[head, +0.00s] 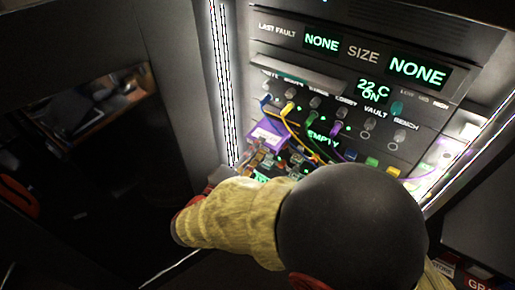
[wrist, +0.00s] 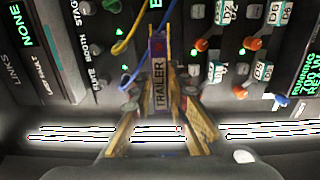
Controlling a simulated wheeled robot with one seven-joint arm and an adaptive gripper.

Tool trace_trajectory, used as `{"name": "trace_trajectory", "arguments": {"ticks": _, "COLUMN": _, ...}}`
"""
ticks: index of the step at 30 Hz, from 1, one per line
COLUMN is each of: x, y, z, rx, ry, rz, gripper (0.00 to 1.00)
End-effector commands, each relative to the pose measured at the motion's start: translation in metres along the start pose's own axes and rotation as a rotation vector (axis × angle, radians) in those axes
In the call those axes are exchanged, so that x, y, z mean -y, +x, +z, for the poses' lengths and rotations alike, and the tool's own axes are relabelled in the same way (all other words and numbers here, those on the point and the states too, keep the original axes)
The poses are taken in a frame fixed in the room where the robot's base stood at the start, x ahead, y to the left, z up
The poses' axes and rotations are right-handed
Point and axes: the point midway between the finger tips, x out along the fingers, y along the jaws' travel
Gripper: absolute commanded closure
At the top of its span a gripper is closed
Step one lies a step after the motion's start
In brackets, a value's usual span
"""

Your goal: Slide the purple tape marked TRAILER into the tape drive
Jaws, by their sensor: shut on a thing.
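The purple tape (head: 265,134) is held up in front of the panel in the head view, left of a green EMPTY readout (head: 323,140). In the wrist view the tape (wrist: 158,48) points up the picture, its white label reading TRAILER lengthwise between the fingers. My gripper (head: 258,160) is shut on the tape; in the wrist view the gripper (wrist: 161,110) has one finger on each side of it. In the wrist view the tape's far end reaches close to a green letter at the top edge. I cannot make out the tape drive's slot, and contact with the panel cannot be told.
The dark panel (head: 345,75) carries knobs, lit readouts and coloured plugs. A yellow cable (head: 290,122) and a blue cable (wrist: 140,70) hang close to the tape. Bright light strips (head: 219,80) edge the panel.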

Motion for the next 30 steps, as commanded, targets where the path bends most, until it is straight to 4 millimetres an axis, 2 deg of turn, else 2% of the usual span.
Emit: {"name": "trace_trajectory", "arguments": {"ticks": 30, "x": 0.000, "y": 0.017, "z": 0.000, "rx": 0.001, "ry": 0.002, "rz": 0.001, "gripper": 1.00}}
